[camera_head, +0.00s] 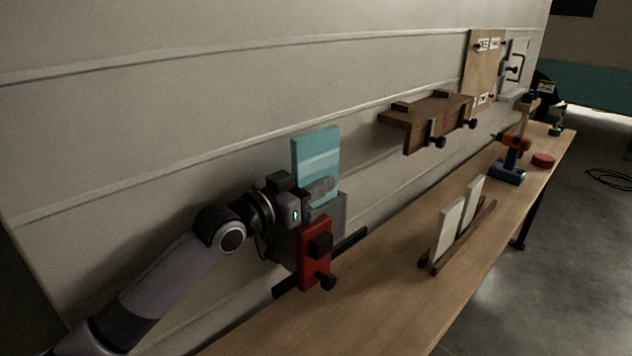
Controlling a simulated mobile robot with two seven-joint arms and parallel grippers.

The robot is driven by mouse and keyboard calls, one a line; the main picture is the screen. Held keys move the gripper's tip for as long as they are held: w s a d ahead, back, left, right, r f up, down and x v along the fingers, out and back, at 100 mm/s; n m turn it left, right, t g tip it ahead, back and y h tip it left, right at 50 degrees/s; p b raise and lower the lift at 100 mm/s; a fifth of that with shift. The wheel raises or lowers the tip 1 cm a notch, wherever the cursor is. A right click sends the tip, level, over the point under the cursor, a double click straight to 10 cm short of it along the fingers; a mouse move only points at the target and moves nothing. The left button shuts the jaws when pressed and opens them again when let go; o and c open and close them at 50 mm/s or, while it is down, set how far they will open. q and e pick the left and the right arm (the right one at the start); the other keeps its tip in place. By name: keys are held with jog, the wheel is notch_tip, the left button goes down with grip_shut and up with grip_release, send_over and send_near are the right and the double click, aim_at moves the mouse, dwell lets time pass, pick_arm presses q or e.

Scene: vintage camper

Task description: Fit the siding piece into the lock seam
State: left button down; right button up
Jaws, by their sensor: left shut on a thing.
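The siding piece (316,155), a teal panel with a paler band, stands roughly upright close to the pale camper wall. My left gripper (322,192) is shut on its lower part, with the fingers across its front. A grey plate (341,215) shows just behind and below the gripper. A red block with black knobs (313,255) is below the gripper. Long raised seams (230,139) run along the wall. The lower edge of the siding piece is hidden by the gripper, so I cannot tell whether it touches a seam. My right gripper is not in view.
A wooden workbench (400,290) runs along the wall. A rack with two pale panels (448,230) stands on it. A brown wooden shelf with clamps (425,120) juts from the wall. A drill (510,160) and a red round thing (543,160) are farther back. The front bench is clear.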

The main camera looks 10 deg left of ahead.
pick_arm(q)
jog(key=shift+f+b, duration=0.6)
jog(key=shift+f, duration=0.4)
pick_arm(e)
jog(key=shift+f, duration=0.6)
pick_arm(q)
jog(key=c, duration=1)
grip_release()
jog(key=shift+o, duration=0.4)
jog(key=shift+s+f, duration=0.1)
jog(key=shift+f, duration=0.1)
jog(key=shift+s, duration=0.1)
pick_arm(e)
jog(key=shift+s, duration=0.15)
